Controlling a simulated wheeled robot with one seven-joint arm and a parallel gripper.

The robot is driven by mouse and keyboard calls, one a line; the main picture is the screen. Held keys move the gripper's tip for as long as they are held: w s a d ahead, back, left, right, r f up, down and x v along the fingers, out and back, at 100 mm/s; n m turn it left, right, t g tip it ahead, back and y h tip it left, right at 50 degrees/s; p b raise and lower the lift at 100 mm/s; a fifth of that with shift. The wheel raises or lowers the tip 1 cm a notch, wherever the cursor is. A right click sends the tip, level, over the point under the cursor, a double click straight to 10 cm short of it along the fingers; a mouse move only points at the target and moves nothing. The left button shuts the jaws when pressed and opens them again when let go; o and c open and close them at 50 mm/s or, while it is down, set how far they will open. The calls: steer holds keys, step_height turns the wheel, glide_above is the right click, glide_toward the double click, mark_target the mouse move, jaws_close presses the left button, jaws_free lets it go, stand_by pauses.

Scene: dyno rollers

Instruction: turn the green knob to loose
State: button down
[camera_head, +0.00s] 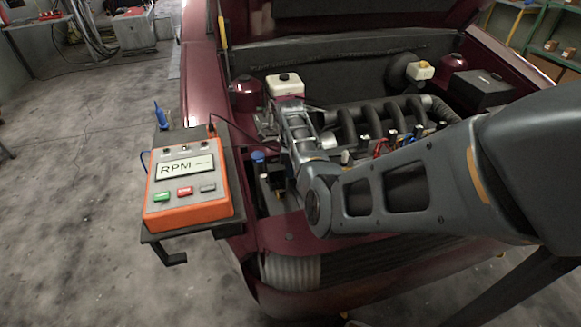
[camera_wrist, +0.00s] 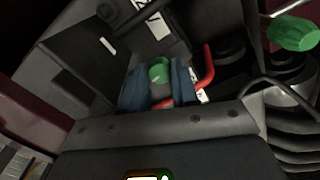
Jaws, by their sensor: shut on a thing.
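The green knob (camera_wrist: 159,70) shows in the wrist view as a small rounded green piece with a paler mark on its top. My gripper (camera_wrist: 158,86) has its two bluish fingers on either side of the knob and is shut on it. The fingers and the wrist housing hide the knob's lower part, and I cannot read its setting. In the head view my forearm reaches from the right over the engine bay, and the knob cannot be made out there.
A red curved tube (camera_wrist: 206,68) lies close to the right finger. A green handle (camera_wrist: 293,33) is at the upper right. In the head view an orange RPM box (camera_head: 187,185) stands left of the arm. A white-capped reservoir (camera_head: 285,84) and black engine pipes (camera_head: 372,122) are nearby.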

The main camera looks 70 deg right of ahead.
steer(key=shift+s+m, duration=0.1)
steer(key=shift+m, duration=0.4)
steer(key=c, duration=0.9)
jaws_free()
steer(key=shift+o, duration=0.2)
